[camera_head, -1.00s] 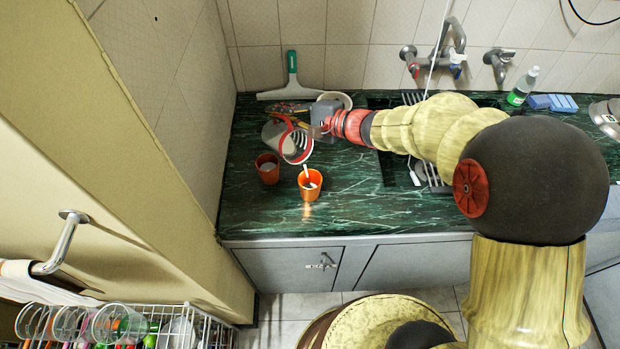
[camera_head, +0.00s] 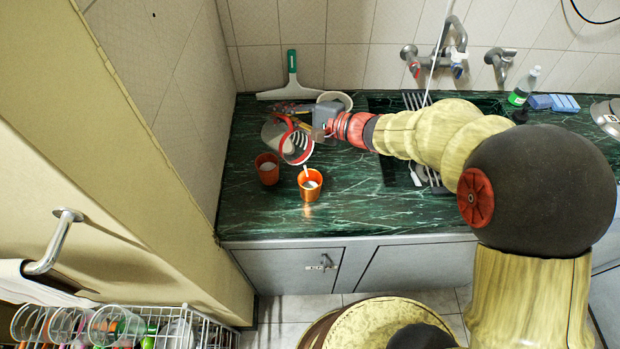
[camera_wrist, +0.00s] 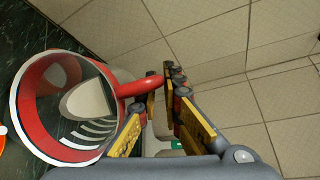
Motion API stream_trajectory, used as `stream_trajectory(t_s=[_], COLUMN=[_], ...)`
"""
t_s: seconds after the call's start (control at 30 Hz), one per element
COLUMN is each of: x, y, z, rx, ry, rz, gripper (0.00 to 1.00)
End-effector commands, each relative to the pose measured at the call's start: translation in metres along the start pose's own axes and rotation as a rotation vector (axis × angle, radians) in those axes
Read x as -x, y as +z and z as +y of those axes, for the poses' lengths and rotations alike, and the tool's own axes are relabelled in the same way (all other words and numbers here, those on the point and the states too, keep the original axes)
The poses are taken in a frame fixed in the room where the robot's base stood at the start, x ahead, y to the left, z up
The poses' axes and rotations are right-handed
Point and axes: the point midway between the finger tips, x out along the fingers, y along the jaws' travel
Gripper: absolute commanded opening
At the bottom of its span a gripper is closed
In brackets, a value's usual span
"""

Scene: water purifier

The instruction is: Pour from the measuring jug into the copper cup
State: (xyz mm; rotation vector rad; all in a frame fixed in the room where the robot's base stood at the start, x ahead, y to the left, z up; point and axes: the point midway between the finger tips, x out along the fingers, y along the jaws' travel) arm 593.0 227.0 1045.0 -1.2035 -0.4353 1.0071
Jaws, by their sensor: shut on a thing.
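The measuring jug (camera_head: 296,147) is clear with a red rim, a red handle and white markings. My gripper (camera_head: 308,128) is shut on its handle and holds the jug tilted above the counter. In the wrist view the jug (camera_wrist: 28,95) fills the left side, its handle running between my gripper's fingers (camera_wrist: 165,95). The copper cup (camera_head: 310,193) stands upright on the counter, just below and right of the jug's mouth. A short white streak reaches from near the jug's rim into the cup, and whitish contents show inside. I cannot tell how much the jug holds.
The counter (camera_head: 250,215) is clear in front. A side wall (camera_head: 180,90) bounds it at left.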

Motion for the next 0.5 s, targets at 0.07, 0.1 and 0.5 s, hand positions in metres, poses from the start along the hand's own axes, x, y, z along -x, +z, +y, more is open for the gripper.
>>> stream_trajectory(t_s=[0.07,0.1,0.5], x=[0.0006,0.0009,0.0048], y=[-0.0002,-0.0001,0.001], z=[0.0004,0.0007,0.0021], rx=[0.002,0.002,0.01], ry=[-0.004,-0.006,-0.026], rz=[-0.001,-0.001,-0.007], gripper=[0.0,0.0,0.0])
